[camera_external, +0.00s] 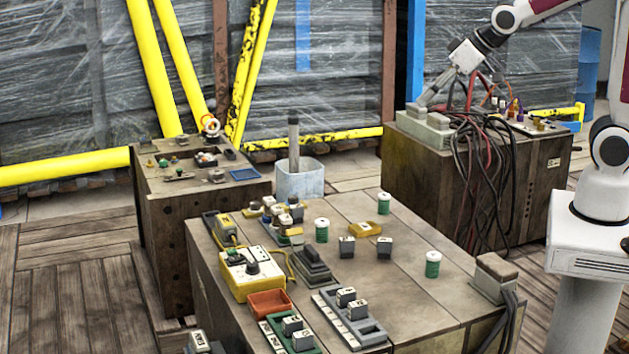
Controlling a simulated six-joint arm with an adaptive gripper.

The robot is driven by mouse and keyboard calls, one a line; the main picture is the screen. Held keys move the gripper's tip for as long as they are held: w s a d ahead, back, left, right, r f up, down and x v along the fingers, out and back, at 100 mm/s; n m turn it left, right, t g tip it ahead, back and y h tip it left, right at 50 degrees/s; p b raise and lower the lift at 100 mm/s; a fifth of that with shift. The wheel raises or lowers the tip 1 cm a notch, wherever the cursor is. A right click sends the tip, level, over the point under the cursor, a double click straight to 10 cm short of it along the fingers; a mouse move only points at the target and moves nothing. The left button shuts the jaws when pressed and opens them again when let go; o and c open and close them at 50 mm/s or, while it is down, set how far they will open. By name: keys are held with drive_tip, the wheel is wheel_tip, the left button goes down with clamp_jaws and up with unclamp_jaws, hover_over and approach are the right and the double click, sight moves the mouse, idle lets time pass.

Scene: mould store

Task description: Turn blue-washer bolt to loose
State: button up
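My gripper (424,102) reaches down from the upper right to the top of a pale grey-green box (432,136) on the back right crate. Its fingertips are at or just above the box's top; I cannot tell whether they touch it. They are too small to show whether they are open or shut. I cannot make out a bolt with a blue washer anywhere; it may be hidden by the gripper or too small to see.
Cables (475,165) hang over the front of the back right crate (535,185), beside my gripper. The middle table (425,300) holds a yellow meter (252,272), green spools (433,264) and small blocks. A smaller crate (165,225) stands at left.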

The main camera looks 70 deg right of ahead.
drive_tip(key=w+d+f+t, duration=0.1)
drive_tip(key=w+f, duration=0.5)
drive_tip(key=w, duration=0.5)
drive_tip(key=w+d+f+t, duration=0.1)
drive_tip(key=w+f+t, duration=0.1)
drive_tip(key=w+f, duration=0.65)
drive_tip(key=w+f+t, duration=0.1)
drive_tip(key=w+f, duration=0.6)
drive_tip(key=t, duration=0.1)
approach(295, 197)
drive_tip(key=shift+w+f, duration=0.4)
drive_tip(key=shift+w, duration=0.15)
drive_tip(key=shift+w, duration=0.2)
drive_tip(key=shift+x, duration=3.7)
drive_tip(key=shift+a, duration=0.1)
